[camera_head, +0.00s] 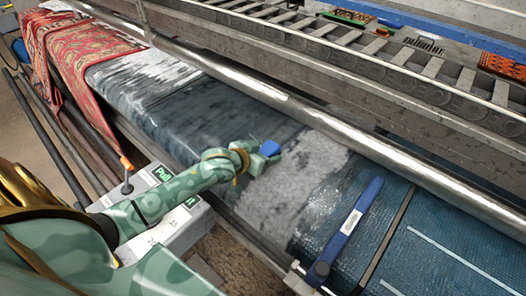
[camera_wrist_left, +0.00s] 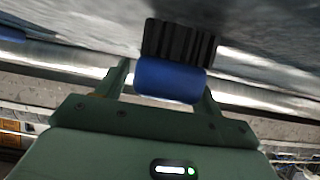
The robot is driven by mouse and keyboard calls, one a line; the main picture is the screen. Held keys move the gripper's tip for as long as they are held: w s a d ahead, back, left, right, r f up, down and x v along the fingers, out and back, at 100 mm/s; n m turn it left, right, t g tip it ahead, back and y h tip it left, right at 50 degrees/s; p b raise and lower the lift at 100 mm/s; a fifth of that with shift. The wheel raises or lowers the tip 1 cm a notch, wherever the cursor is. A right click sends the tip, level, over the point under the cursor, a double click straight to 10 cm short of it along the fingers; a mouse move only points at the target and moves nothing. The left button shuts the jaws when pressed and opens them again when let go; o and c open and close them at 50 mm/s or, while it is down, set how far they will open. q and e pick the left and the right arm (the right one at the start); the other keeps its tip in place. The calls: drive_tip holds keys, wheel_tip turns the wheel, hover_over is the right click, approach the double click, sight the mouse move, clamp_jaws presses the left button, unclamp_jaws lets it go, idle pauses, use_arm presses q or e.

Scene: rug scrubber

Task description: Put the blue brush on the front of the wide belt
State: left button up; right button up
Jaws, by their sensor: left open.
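The blue brush (camera_head: 270,148) is at the tip of my left gripper (camera_head: 262,158), over the middle of the wide belt (camera_head: 318,165). In the left wrist view the brush (camera_wrist_left: 170,80) shows a rounded blue body with black bristles. It lies between the two fingers of my left gripper (camera_wrist_left: 165,92), which is open around it. I cannot tell whether the fingers touch it or whether the bristles rest on the belt. The belt is dark blue with wet, greyish patches. My right gripper is not in view.
A long blue bar with a white label (camera_head: 346,222) lies across the belt to the right. A metal roller (camera_head: 270,97) runs along the far side. A red patterned rug (camera_head: 85,55) hangs at the far left. A control box (camera_head: 165,215) with an orange-tipped lever stands in front.

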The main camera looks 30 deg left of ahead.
use_arm(q)
drive_tip(key=shift+r, duration=0.2)
drive_tip(key=p+v, duration=0.3)
drive_tip(key=v, duration=0.9)
drive_tip(key=shift+f+p, duration=0.15)
drive_tip(key=shift+p, duration=0.25)
